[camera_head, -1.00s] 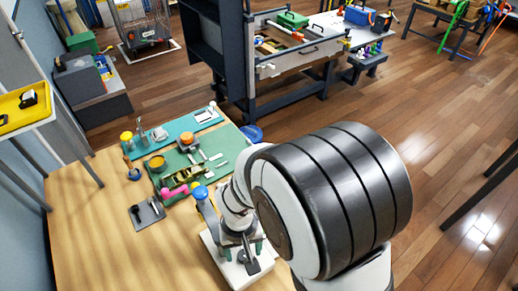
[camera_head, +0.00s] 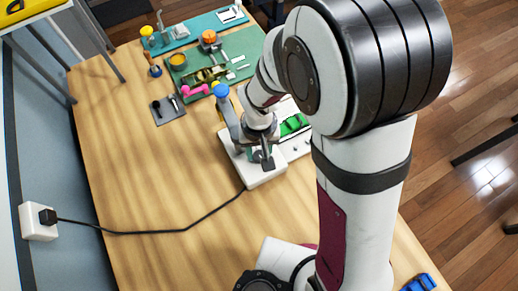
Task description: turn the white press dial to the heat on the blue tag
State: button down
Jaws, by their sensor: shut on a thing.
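The press (camera_head: 240,172) has a white base and a grey upright arm with a blue knob (camera_head: 221,90) on top. It stands on the wooden table. My gripper (camera_head: 264,158) is low over the press, pointing down, and is shut at its front part. The white dial is hidden behind my gripper and wrist, so its setting cannot be read. I cannot make out a blue tag.
A black cord runs from the press to a white wall socket (camera_head: 38,222). Green mats (camera_head: 215,70) with tools and a grey tray (camera_head: 170,109) lie behind. A green item (camera_head: 294,124) sits right of the press.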

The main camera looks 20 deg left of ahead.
jog(key=shift+n, duration=0.3)
jog(key=n, duration=0.4)
jog(key=shift+n, duration=0.4)
jog(key=n, duration=0.4)
jog(key=shift+n, duration=0.3)
jog(key=n, duration=0.9)
jog(key=shift+n, duration=0.5)
jog(key=shift+c, duration=2.4)
grip_release()
